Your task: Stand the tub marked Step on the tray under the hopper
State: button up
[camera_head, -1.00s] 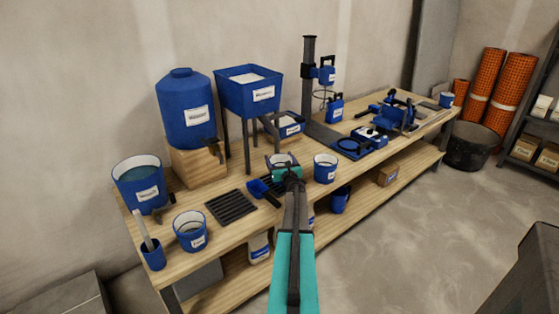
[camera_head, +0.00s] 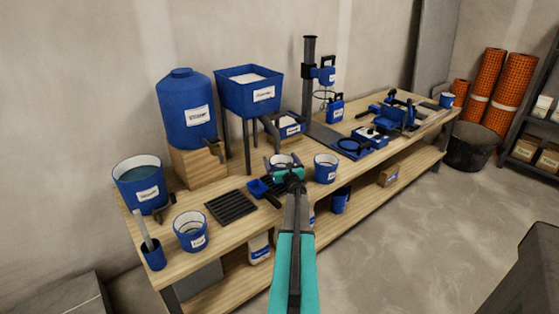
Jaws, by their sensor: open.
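My gripper (camera_head: 288,176) is open over the middle of the workbench, right in front of a small blue-rimmed tub (camera_head: 281,159) and partly hiding it. I cannot tell whether the jaws reach around that tub. Another labelled tub (camera_head: 326,168) stands just right of the gripper, and one more tub (camera_head: 191,232) stands at the front left. The labels are too small to read, so I cannot tell which says Step. The blue hopper (camera_head: 249,90) stands on dark legs behind the gripper.
A blue scoop (camera_head: 260,188) and a dark slatted grate (camera_head: 231,206) lie left of the gripper. A labelled blue bin (camera_head: 290,126) is right of the hopper legs. A dark stand (camera_head: 310,80) rises behind. A large blue barrel (camera_head: 187,110) and a bucket (camera_head: 140,184) are left.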

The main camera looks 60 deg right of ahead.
jog(key=b+v, duration=0.1)
jog(key=v, duration=0.8)
jog(key=shift+s+a, duration=0.25)
jog(key=shift+a, duration=0.05)
jog(key=shift+s+a, duration=0.3)
jog(key=shift+s, duration=0.15)
dwell(0.5)
